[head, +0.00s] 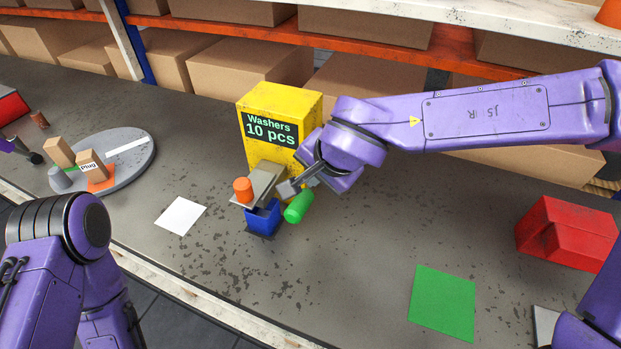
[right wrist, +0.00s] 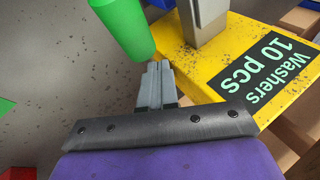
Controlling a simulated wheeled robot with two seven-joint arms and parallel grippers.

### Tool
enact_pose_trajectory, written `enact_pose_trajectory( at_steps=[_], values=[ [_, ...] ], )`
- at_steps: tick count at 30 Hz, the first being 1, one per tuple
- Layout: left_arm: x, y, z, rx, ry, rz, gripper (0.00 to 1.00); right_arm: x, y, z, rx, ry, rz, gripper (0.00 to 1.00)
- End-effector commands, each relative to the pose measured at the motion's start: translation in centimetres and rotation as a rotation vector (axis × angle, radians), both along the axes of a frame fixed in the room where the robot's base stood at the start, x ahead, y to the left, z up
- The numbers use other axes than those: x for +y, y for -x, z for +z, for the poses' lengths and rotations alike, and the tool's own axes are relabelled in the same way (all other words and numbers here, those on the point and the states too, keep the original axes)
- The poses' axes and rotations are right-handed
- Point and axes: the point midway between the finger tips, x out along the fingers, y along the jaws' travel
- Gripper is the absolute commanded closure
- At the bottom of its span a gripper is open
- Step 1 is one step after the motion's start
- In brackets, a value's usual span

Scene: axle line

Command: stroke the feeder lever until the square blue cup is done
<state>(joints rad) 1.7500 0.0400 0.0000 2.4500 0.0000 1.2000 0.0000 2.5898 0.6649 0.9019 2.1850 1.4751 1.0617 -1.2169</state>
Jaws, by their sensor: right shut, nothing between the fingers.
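The yellow feeder (head: 277,105) has a dark panel reading "Washers 10 pcs" and also shows in the right wrist view (right wrist: 235,55). A grey chute (head: 265,180) slopes from its front, with an orange cylinder (head: 243,190) at its outer end. The square blue cup (head: 263,219) stands below the chute, which partly covers it; its contents are hidden. A green cylinder (head: 299,207), seemingly the lever's handle, is tilted right of the cup and shows in the right wrist view (right wrist: 124,25). My right gripper (head: 285,189) is shut and empty beside its end; contact is unclear.
A white square (head: 181,215) and a green square (head: 442,302) lie on the grey bench. A round grey tray (head: 138,166) with blocks is at the left, and a red box (head: 567,233) at the right. Cardboard boxes fill the shelves behind. The front middle is clear.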

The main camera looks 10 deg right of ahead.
Motion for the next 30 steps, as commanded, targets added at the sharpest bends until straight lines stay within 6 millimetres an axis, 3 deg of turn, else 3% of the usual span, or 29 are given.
enact_pose_trajectory(
  at_steps=[30],
  values=[
    [0.0, 0.0, -0.5, 0.0, 0.0, 0.0, 0.37, 0.2, 0.4, -1.2, 0.001, 0.001, 0.0, 1.0]
  ],
)
